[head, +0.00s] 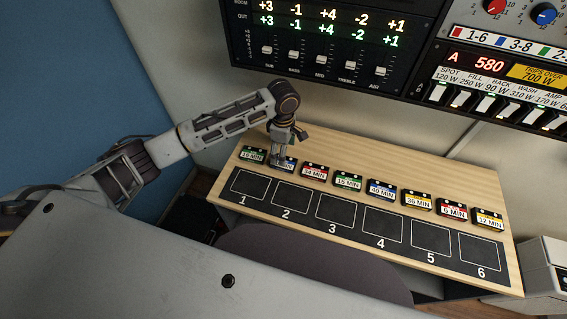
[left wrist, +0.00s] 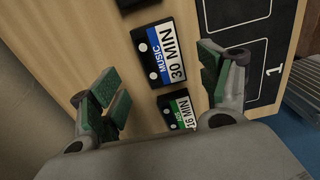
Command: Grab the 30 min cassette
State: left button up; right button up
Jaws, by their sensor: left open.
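The 30 min cassette (left wrist: 160,54) is black with a blue and white label marked MUSIC. It lies on the wooden table in the left wrist view, ahead of and between the fingers. In the head view the blue-labelled cassette (head: 283,165), second from the left in the row, is partly covered by my left gripper (head: 287,152). In the left wrist view my left gripper (left wrist: 162,82) is open, its green-padded fingers apart with nothing held. The green-labelled 16 min cassette (left wrist: 179,108) lies nearer the wrist. My right gripper is not in view.
More cassettes, including a red-labelled one (head: 314,171) and a green-labelled 15 min one (head: 347,180), continue the row to the right. A black strip (head: 260,208) with numbered squares runs along the front. An audio panel (head: 335,40) stands above the table.

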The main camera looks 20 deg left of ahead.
pick_arm(q)
jog(key=shift+f, duration=0.1)
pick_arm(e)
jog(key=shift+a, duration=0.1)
pick_arm(q)
jog(key=shift+f, duration=0.25)
jog(key=f, duration=0.3)
jog(key=shift+s+a+f, duration=0.15)
jog(key=shift+a+f, duration=0.05)
jog(key=shift+f, duration=0.5)
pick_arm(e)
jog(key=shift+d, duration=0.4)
pick_arm(q)
jog(key=shift+c, duration=0.4)
jog(key=c, duration=1)
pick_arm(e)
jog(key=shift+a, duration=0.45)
pick_arm(q)
jog(key=shift+c, duration=0.2)
